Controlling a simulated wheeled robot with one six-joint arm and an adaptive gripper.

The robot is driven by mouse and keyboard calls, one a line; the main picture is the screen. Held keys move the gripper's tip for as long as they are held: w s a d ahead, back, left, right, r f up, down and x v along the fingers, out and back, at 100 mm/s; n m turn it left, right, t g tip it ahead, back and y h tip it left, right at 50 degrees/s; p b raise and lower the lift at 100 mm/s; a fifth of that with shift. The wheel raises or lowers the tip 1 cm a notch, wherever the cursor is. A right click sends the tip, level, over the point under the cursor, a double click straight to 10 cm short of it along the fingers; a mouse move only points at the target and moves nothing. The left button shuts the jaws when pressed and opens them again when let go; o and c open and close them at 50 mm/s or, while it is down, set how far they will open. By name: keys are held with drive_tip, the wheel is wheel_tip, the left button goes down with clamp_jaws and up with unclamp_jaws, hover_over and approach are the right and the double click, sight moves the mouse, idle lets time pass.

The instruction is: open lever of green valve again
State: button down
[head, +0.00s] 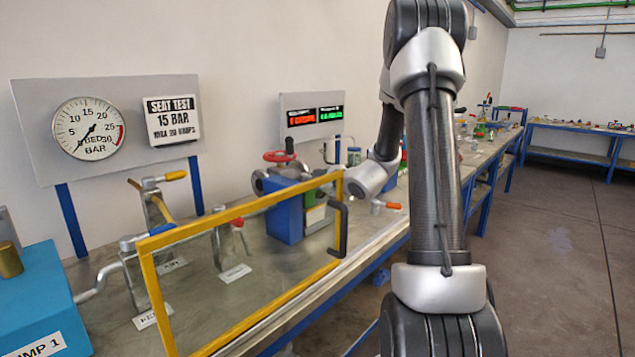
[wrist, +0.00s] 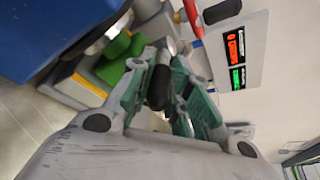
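In the wrist view my gripper (wrist: 163,62) shows two grey fingers with green pads, set apart. A dark rounded bar (wrist: 160,88) with a metal end lies between them; I cannot tell whether they touch it. A bright green part (wrist: 122,55), perhaps of the green valve, sits just left of the fingers, partly hidden by the left one. Whether it is a lever grip, and how that lever stands, I cannot tell.
A yellow-framed guard (head: 151,288) with a black handle (head: 340,230) stands along the bench front. A pressure gauge (head: 89,128) and a display (head: 314,117) stand behind. The floor at right is clear.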

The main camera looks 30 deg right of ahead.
drive_tip(key=shift+d, duration=0.1)
drive_tip(key=shift+w+d+n+g+y, duration=0.25)
drive_tip(key=shift+d+n+g+y, duration=0.15)
drive_tip(key=shift+n+y, duration=0.65)
drive_tip(key=shift+w+d+n+g+y, duration=0.35)
drive_tip(key=shift+n+y, duration=0.55)
drive_tip(key=shift+y, duration=0.4)
drive_tip(key=shift+w+d+n+g+y, duration=0.2)
drive_tip(key=shift+d+n+g+y, duration=0.25)
drive_tip(key=shift+n+y, duration=0.6)
drive_tip(key=c, duration=1.3)
unclamp_jaws()
drive_tip(key=shift+c, duration=0.2)
